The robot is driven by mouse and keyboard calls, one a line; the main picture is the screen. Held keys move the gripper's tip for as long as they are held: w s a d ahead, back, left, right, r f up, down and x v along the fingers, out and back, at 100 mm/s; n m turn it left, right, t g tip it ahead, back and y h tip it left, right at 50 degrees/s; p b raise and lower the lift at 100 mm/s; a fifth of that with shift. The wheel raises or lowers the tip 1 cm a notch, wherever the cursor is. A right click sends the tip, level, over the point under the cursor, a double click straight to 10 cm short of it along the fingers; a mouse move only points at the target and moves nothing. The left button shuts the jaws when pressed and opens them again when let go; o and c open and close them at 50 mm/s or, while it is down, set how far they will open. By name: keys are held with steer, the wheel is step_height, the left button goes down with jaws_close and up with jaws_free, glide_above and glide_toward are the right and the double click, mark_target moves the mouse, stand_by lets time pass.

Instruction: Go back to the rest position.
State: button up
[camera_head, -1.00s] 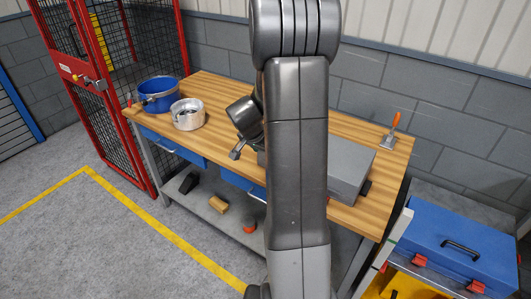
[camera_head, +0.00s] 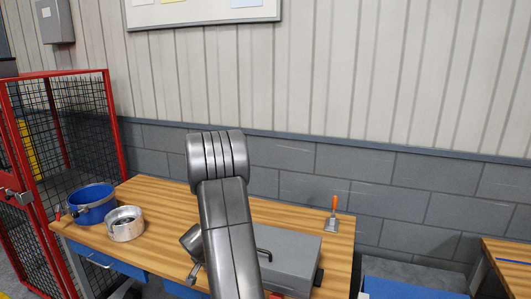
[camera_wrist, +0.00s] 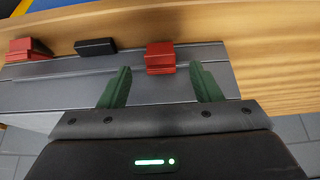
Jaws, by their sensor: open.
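My gripper (camera_wrist: 161,76) shows in the wrist view with its two green fingers spread apart and nothing held between them. A grey toolbox (camera_wrist: 60,92) lies beyond the fingers, with red latches (camera_wrist: 160,56) and a black handle (camera_wrist: 96,46) along its edge. The fingers appear over the toolbox; whether they touch it I cannot tell. In the head view my arm rises in front of the workbench (camera_head: 165,195), and the toolbox (camera_head: 292,258) stands on the bench just right of it. The arm hides part of the toolbox.
A blue bucket (camera_head: 92,206) and a metal pot (camera_head: 125,226) stand at the bench's left end. An orange-handled tool (camera_head: 333,213) stands at the back right. A red mesh cage (camera_head: 85,125) is at left; another wooden surface (camera_head: 508,262) is at right.

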steer(key=shift+x, duration=1.75)
steer(key=v, duration=1.3)
steer(key=x, duration=1.3)
steer(key=shift+s+a+t, duration=0.15)
steer(key=shift+s+t, duration=0.15)
steer(key=shift+t, duration=0.2)
steer(key=shift+f+h, duration=0.2)
steer(key=shift+h, duration=0.1)
steer(key=shift+s+t, duration=0.1)
steer(key=shift+t, duration=0.2)
steer(key=shift+s+a+f+t, duration=0.1)
steer(key=shift+s+f+t, duration=0.1)
steer(key=shift+t, duration=0.2)
